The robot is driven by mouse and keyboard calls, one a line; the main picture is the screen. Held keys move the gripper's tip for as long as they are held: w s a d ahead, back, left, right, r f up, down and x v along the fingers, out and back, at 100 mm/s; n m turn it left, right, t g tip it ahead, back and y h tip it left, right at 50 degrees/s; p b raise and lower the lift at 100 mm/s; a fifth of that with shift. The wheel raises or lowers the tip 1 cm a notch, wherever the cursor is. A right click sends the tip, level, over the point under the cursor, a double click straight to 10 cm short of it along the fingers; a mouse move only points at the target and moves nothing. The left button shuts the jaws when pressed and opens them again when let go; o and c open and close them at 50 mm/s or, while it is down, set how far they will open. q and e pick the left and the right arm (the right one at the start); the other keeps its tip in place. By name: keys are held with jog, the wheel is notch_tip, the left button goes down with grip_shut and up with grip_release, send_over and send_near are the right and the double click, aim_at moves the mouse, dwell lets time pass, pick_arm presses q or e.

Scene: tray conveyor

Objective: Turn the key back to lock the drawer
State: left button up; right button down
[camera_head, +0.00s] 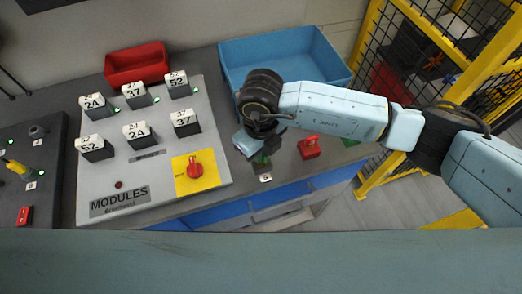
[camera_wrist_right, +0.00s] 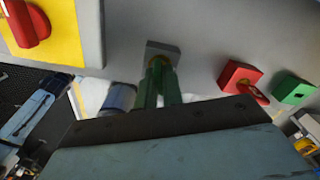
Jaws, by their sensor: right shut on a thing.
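My right gripper (camera_head: 262,150) points down at the worktop right of the grey module panel. It is shut on a green key (camera_head: 261,159), which its fingers partly hide. In the right wrist view the green key (camera_wrist_right: 153,82) stands at a small grey lock plate (camera_wrist_right: 163,48) with a brass-coloured centre. I cannot tell the key's exact angle. Blue drawer fronts (camera_head: 281,195) show below the worktop edge; whether one stands slightly open is unclear. My left gripper is not in view.
A red block with a red key (camera_head: 309,148) and a green block (camera_head: 351,142) are right of my gripper. A blue bin (camera_head: 315,55) and a red bin (camera_head: 137,64) stand behind. A red knob on a yellow plate (camera_head: 211,181) is left. A yellow frame (camera_head: 371,40) bounds the right.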

jog(key=shift+n+b, duration=0.6)
jog(key=shift+n, duration=0.5)
jog(key=shift+n+b, duration=1.1)
jog(key=shift+b, duration=0.15)
jog(key=shift+n, duration=0.4)
jog(key=shift+b, duration=0.35)
jog(key=shift+n+b, duration=1.3)
